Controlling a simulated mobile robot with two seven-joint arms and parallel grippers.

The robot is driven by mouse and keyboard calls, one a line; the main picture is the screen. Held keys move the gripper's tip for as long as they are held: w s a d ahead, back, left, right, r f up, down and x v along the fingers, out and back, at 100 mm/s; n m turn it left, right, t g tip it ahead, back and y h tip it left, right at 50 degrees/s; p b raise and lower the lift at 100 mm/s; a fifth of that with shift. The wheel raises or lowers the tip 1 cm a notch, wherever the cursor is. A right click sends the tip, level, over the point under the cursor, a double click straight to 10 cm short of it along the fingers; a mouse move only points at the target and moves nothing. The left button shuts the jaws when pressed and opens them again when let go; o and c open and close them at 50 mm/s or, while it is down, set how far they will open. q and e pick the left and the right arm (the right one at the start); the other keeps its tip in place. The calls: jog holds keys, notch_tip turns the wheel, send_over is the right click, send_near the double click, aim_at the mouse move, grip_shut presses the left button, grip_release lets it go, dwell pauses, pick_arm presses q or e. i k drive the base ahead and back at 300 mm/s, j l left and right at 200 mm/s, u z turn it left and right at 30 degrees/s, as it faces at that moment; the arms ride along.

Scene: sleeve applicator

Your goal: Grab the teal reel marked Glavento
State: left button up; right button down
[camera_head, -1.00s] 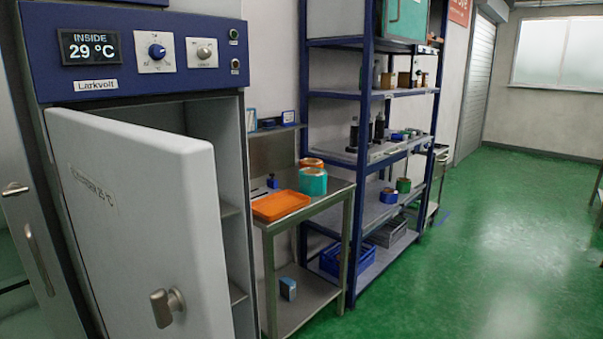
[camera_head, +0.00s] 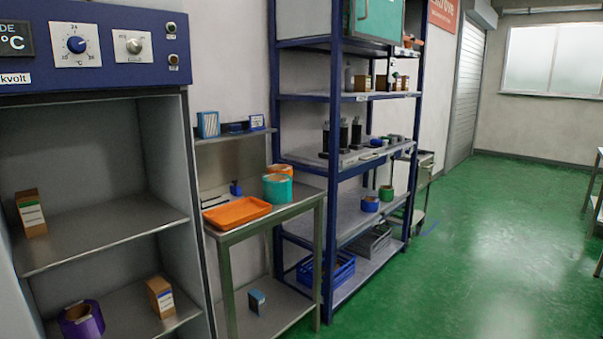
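A teal reel (camera_head: 277,189) sits on the top of a steel side table (camera_head: 290,208), close to the wall side, beside the blue shelving rack. An orange-topped reel (camera_head: 278,171) stands right behind it, partly hidden by it. I cannot read any marking on the teal reel. Neither of my grippers is in view.
An orange tray (camera_head: 237,212) lies left of the teal reel. The Larkvolt cabinet (camera_head: 100,223) stands open at left, with a purple reel (camera_head: 81,320) and boxes inside. The blue rack (camera_head: 334,170) holds a blue reel (camera_head: 370,204) and a green reel (camera_head: 386,193). The green floor at right is clear.

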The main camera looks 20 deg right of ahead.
aim_at(276, 187)
jog(key=i+l+z, duration=0.2)
jog(key=i+l, duration=0.65)
jog(key=i, duration=0.3)
jog(key=i+l, duration=0.1)
jog(key=i, duration=0.35)
jog(key=i+l, duration=0.15)
jog(key=i, duration=0.35)
jog(key=i+l+u, duration=0.1)
jog(key=i, duration=0.35)
jog(key=i+l, duration=0.15)
jog(key=i, duration=0.3)
